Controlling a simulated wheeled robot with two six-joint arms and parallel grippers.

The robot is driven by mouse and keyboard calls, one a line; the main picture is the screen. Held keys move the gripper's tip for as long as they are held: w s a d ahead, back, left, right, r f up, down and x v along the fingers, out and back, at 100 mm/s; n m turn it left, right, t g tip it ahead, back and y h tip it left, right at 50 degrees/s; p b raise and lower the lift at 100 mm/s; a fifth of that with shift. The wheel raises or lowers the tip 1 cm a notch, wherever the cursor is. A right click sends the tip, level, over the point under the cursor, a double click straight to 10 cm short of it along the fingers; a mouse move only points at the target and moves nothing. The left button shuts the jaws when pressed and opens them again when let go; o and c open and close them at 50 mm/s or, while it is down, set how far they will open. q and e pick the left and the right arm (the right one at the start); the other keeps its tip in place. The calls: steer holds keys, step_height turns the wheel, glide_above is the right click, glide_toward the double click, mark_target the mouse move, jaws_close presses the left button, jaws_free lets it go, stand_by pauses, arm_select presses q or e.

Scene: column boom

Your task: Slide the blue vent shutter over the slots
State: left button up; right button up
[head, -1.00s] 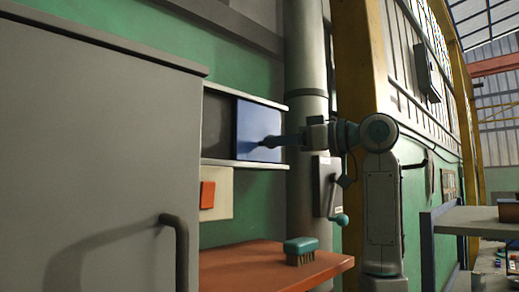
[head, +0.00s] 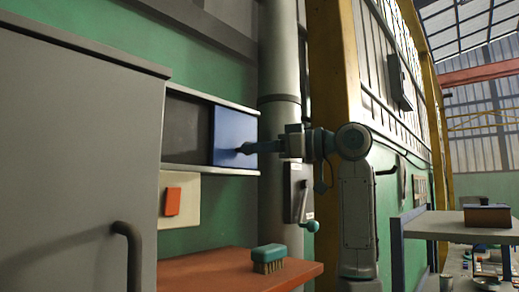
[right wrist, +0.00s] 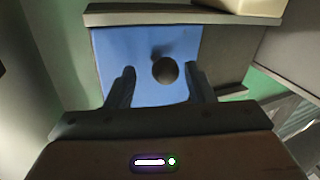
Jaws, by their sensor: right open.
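The blue vent shutter (head: 226,130) sits at the right end of a pair of pale horizontal rails on the green wall in the head view. Left of it between the rails is a dark panel (head: 190,125); no separate slots can be made out there. My right gripper (head: 243,149) is in front of the shutter. In the right wrist view, the shutter (right wrist: 115,62) has a dark round knob (right wrist: 165,71), which shows between the open, apart fingers of this gripper (right wrist: 162,73). Whether the fingers touch the knob cannot be told. My left gripper is not in view.
A grey cabinet (head: 75,150) with a dark handle stands close at the left. Below the rails, an orange-brown bench (head: 215,270) holds a teal brush (head: 269,258). A grey pipe (head: 279,60) runs beside the shutter. A shelf with a brown box (head: 487,216) stands right.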

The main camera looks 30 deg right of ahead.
steer(key=b+v, duration=0.5)
steer(key=v, duration=0.5)
steer(key=shift+s+d, duration=0.2)
steer(key=shift+d, duration=0.05)
